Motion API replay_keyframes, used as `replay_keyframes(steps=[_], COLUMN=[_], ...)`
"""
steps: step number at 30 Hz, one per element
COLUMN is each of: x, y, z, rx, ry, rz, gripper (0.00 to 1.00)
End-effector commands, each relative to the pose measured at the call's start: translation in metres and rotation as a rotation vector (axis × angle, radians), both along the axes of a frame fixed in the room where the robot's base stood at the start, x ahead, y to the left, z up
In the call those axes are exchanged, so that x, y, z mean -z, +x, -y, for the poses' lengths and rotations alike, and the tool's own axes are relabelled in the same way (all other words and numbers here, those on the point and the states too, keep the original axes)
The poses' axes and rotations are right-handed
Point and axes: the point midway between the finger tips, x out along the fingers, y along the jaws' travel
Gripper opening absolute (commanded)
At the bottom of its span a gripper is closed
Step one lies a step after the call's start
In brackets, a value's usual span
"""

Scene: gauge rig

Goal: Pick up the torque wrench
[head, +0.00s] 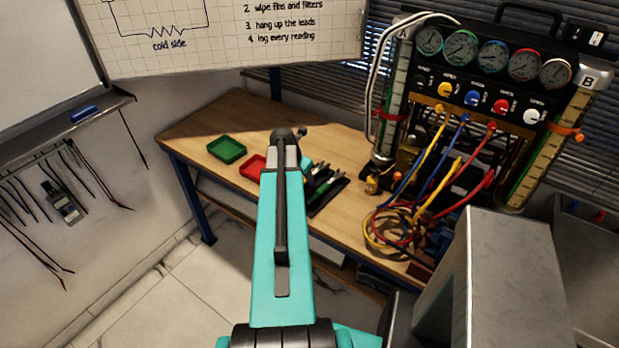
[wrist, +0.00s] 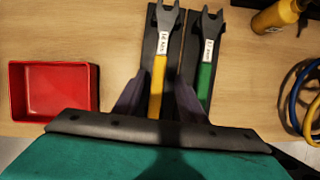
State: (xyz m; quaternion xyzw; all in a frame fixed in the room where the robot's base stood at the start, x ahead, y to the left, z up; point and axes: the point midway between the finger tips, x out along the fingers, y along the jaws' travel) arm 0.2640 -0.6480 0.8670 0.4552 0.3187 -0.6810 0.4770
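Two open-ended wrenches lie side by side on dark holders on the wooden bench in the wrist view. One has a yellow handle (wrist: 158,82) and the other a green handle (wrist: 205,82). Each has a grey jaw and a small white label, too small to read surely. My gripper (wrist: 160,88) is open, its two dark fingers apart on either side of the yellow handle. I cannot tell whether they touch it or are above it. In the head view the green-handled wrench (head: 325,192) shows right of my arm; my gripper is mostly hidden there.
A red tray (head: 254,166) and a green tray (head: 227,149) sit left on the bench (head: 200,125). Coiled hoses (head: 390,232) lie to the right, below the gauge panel (head: 490,60). A yellow bottle (wrist: 277,17) stands at the wrist view's upper right.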

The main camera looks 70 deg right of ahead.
Motion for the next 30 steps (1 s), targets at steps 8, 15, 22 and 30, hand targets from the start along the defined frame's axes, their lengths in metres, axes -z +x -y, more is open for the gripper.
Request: replay_keyframes(steps=[8, 15, 22, 30], x=[0.003, 0.0046, 0.0045, 0.0045], y=[-0.0001, -0.0002, -0.0001, -0.0003], z=[0.0001, 0.0001, 0.0001, 0.0001], rx=[0.0, 0.0, 0.0, 0.0], ry=[0.0, 0.0, 0.0, 0.0], rz=[0.0, 0.0, 0.0, 0.0], gripper=[0.38, 0.38, 0.38, 0.0])
